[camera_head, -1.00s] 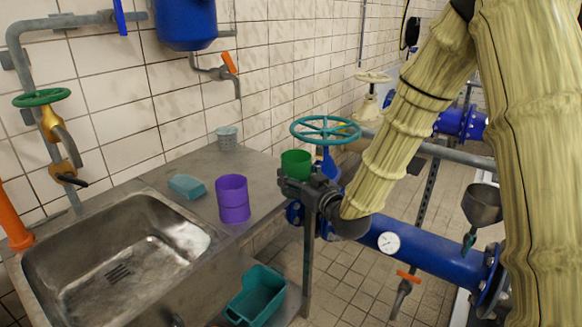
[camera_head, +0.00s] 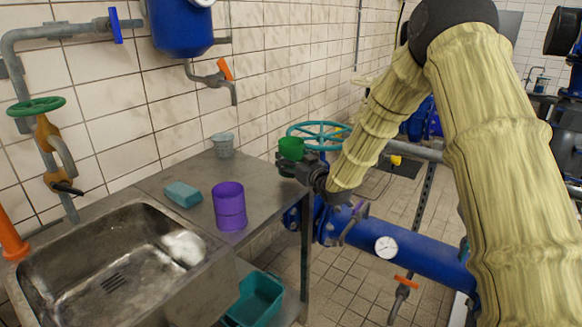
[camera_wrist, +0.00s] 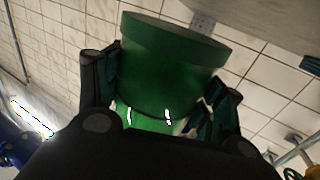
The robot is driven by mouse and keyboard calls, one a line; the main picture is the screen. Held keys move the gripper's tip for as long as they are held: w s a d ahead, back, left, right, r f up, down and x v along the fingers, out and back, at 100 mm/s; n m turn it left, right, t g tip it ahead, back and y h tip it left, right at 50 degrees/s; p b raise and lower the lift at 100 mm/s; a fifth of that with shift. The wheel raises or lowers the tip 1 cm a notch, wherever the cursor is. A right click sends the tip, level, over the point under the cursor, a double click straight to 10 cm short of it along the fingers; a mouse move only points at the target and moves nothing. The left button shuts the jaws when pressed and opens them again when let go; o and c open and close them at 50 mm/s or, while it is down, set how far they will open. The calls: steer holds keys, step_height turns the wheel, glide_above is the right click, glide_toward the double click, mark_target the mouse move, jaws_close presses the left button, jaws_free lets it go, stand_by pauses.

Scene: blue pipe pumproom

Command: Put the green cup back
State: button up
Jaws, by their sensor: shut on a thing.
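The green cup (camera_head: 291,147) is held in my gripper (camera_head: 288,164) near the right end of the metal counter. In the wrist view the green cup (camera_wrist: 170,60) fills the middle, with a dark finger of my gripper (camera_wrist: 160,100) on each side of it. My gripper is shut on the cup. The cup looks roughly upright in the head view. I cannot tell whether its base touches anything, as the fingers hide its lower part.
The metal counter (camera_head: 180,214) carries a purple cup (camera_head: 229,205), a teal sponge (camera_head: 183,194) and a grey cup (camera_head: 222,145). The sink (camera_head: 120,262) is at left. A teal handwheel (camera_head: 320,135) and blue pipe (camera_head: 420,258) stand at right. A teal bin (camera_head: 256,300) is below.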

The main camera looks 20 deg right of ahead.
steer(key=shift+w, duration=0.35)
steer(key=shift+w+d+f, duration=0.1)
steer(key=shift+w+f, duration=0.05)
steer(key=shift+f, duration=1.6)
steer(key=shift+f, duration=0.1)
steer(key=o, duration=1.3)
